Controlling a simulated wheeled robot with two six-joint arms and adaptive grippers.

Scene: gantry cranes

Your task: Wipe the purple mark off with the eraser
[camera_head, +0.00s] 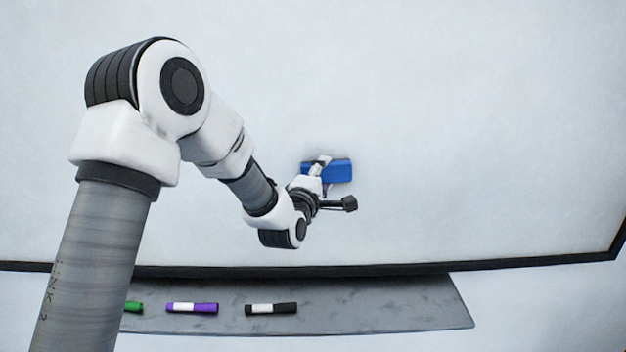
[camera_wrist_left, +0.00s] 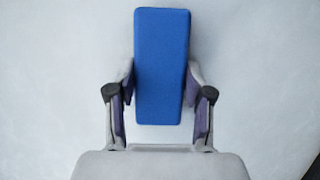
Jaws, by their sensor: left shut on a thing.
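The blue eraser (camera_head: 341,171) is against the whiteboard (camera_head: 450,130), a little right of the middle in the head view. My left gripper (camera_head: 322,168) is shut on it. In the left wrist view the eraser (camera_wrist_left: 162,65) sits upright between the two fingers of my left gripper (camera_wrist_left: 160,95), with the board behind it. No purple mark shows on the visible board; the eraser, gripper and arm hide parts of it. My right gripper is in neither view.
A grey tray (camera_head: 380,307) runs below the board's black lower frame (camera_head: 520,262). On it lie a green marker (camera_head: 133,307), a purple marker (camera_head: 192,308) and a black marker (camera_head: 271,308). The board right of the eraser is clear.

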